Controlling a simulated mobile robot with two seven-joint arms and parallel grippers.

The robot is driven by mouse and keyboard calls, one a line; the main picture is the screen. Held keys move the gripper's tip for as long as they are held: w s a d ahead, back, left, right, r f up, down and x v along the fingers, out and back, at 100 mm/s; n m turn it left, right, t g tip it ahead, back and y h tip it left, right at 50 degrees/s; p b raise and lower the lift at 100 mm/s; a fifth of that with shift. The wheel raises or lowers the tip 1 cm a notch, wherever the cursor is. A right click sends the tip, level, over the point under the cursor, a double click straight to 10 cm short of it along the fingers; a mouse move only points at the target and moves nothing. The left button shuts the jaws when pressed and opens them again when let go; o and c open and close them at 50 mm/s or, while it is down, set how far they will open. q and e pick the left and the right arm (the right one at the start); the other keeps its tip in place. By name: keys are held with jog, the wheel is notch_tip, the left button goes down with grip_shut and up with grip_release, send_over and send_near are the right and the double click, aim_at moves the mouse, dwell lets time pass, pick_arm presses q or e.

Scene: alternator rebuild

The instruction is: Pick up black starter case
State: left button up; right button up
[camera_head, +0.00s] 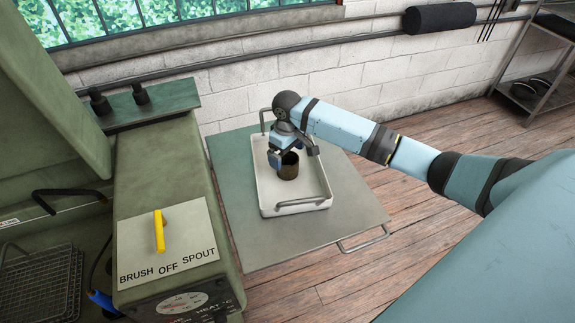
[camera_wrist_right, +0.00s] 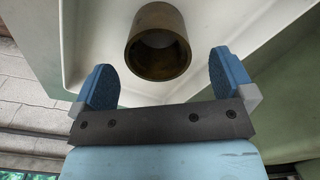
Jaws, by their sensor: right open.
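The starter case is a dark, brownish open cylinder (camera_head: 289,171) standing in a white tray in the head view. In the right wrist view the case (camera_wrist_right: 158,42) shows its round open end, just beyond the fingertips. My right gripper (camera_head: 281,156) is over the tray, close to the case. Its two blue fingers (camera_wrist_right: 163,85) are spread apart with nothing between them. I cannot tell whether a finger touches the case. My left gripper is not in view.
The white tray (camera_head: 259,182) with wire handles lies on a grey-green table (camera_head: 240,225). A green machine with a "BRUSH OFF SPOUT" plate (camera_head: 165,250) stands left of it. A white brick wall (camera_head: 235,95) is behind. Tray walls surround the case.

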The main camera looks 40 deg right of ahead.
aim_at(287, 162)
notch_tip(287, 162, down, 5)
jog(key=shift+w+r, duration=0.1)
jog(key=shift+w, duration=0.05)
jog(key=c, duration=1.3)
jog(key=shift+c, duration=0.8)
jog(key=shift+d+r, duration=0.1)
jog(key=shift+r, duration=0.05)
